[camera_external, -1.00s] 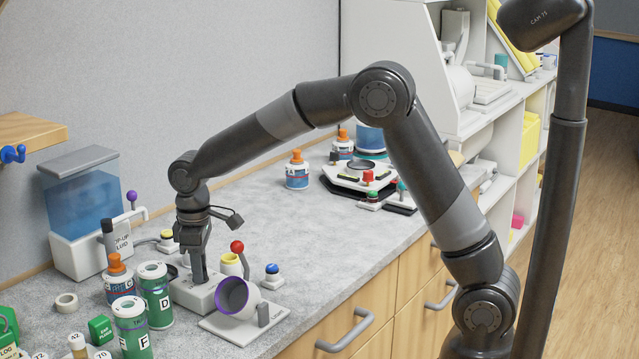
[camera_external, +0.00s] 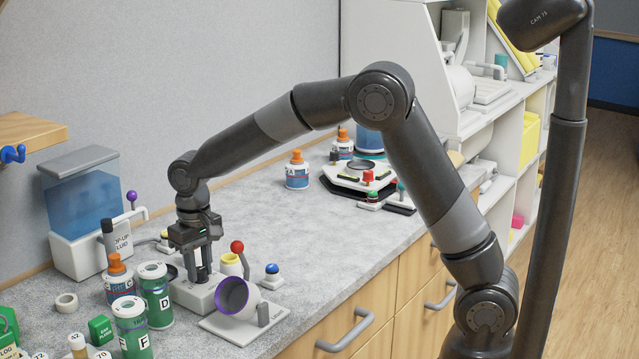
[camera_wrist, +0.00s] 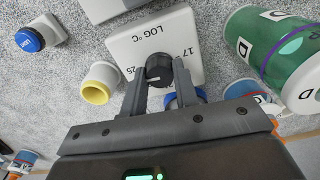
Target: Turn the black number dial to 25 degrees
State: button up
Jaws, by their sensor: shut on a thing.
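The black number dial (camera_wrist: 159,68) sits on a white box (camera_wrist: 125,42) printed "LOG °C", with 17 and 25 beside the dial. In the wrist view, my gripper (camera_wrist: 159,76) is shut on the dial, with one finger on each side. A pointer mark on the dial cannot be made out. In the external view, my gripper (camera_external: 202,276) points straight down onto the white box (camera_external: 188,297). The dial is mostly hidden there by the fingers.
Green-labelled jars (camera_external: 154,293) stand close left of the box. A blue button (camera_external: 272,270) is farther right.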

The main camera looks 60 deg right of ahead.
aim_at(200, 270)
dwell(0.5)
jog(key=o, duration=1)
jog(key=shift+c, duration=0.2)
notch_tip(200, 270, up, 11)
jog(key=s+d+r+t, duration=0.2)
jog(key=s+d+r, duration=0.1)
jog(key=s+d, duration=0.65)
jog(key=s+d+r+t, duration=0.2)
jog(key=s+d+r, duration=0.3)
jog(key=s, duration=0.7)
jog(key=s+d+f+n+t, duration=0.1)
jog(key=s+d+f, duration=0.3)
jog(key=s, duration=0.5)
jog(key=shift+s+f+t, duration=0.15)
jog(key=shift+f+t, duration=0.15)
jog(key=shift+f, duration=0.3)
